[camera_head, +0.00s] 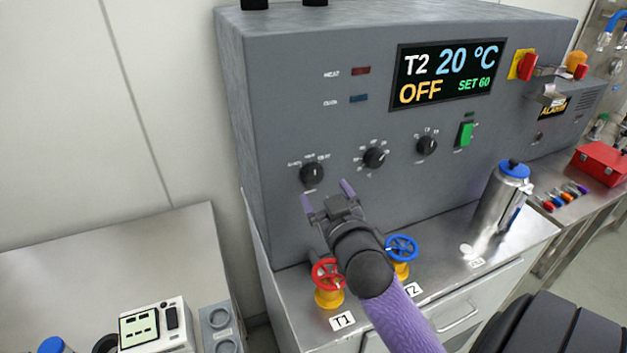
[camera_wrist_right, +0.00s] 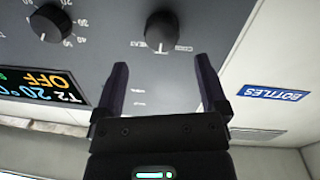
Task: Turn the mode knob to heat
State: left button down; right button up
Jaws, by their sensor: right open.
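The knob that looks like the mode knob (camera_head: 312,173) is the leftmost of three black dials on the grey panel. It also shows in the right wrist view (camera_wrist_right: 161,30), upside down, with small lettering around it. My right gripper (camera_head: 326,195) is open and empty. Its fingers point at the panel just below and to the right of this knob in the head view. In the wrist view (camera_wrist_right: 163,65) the knob lies beyond the fingertips, between their lines, apart from them. The display (camera_head: 447,75) reads T2, 20 °C, OFF, SET 60. My left gripper is not in view.
Two more dials (camera_head: 375,158) (camera_head: 427,145) and a green switch (camera_head: 465,134) sit to the right. A red valve wheel (camera_head: 327,274) and a blue one (camera_head: 402,248) stand on the bench beside my right arm. A steel flask (camera_head: 503,198) stands further right.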

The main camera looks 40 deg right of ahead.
aim_at(314, 177)
jog(key=x, duration=0.4)
jog(key=shift+w, duration=0.4)
grip_shut()
